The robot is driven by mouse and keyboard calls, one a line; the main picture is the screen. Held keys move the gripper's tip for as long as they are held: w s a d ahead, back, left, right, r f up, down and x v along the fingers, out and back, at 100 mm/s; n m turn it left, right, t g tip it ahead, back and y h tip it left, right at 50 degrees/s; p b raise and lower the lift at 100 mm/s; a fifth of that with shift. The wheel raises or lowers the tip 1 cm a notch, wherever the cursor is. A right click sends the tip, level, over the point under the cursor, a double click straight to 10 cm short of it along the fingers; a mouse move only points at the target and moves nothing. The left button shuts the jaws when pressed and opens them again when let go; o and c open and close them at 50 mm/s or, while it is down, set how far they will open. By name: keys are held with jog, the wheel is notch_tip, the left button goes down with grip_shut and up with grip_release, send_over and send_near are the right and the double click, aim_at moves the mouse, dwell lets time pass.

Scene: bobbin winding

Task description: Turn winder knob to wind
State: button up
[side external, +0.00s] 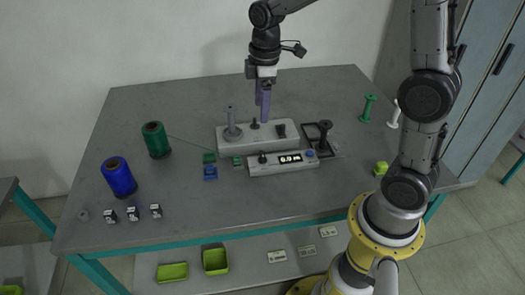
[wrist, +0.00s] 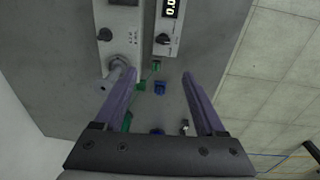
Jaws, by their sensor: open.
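The grey winder box (side external: 258,136) stands near the middle of the table with an upright grey spindle (side external: 231,118) at its left end. A small black knob (side external: 254,124) sits on its top; a black knob on the box also shows in the wrist view (wrist: 105,34). In front stands a grey control unit (side external: 283,164) with a lit display, a black knob (side external: 262,158) and a blue button (side external: 309,153). Its knob shows in the wrist view (wrist: 162,39). My gripper (side external: 264,117) is open and empty, pointing down above the winder box. I cannot tell whether its fingertips touch anything.
A green spool (side external: 156,140) and a blue spool (side external: 119,177) stand at left, with a thin thread running from the green one towards small green blocks (side external: 209,158). A blue block (side external: 210,173) lies nearby. A black frame with a dark bobbin (side external: 324,135) is at right.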

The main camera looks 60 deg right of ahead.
aim_at(263, 154)
jog(key=shift+g, duration=0.4)
jog(key=f, duration=1.6)
jog(key=shift+d+f, duration=0.25)
jog(key=shift+d, duration=0.05)
grip_shut()
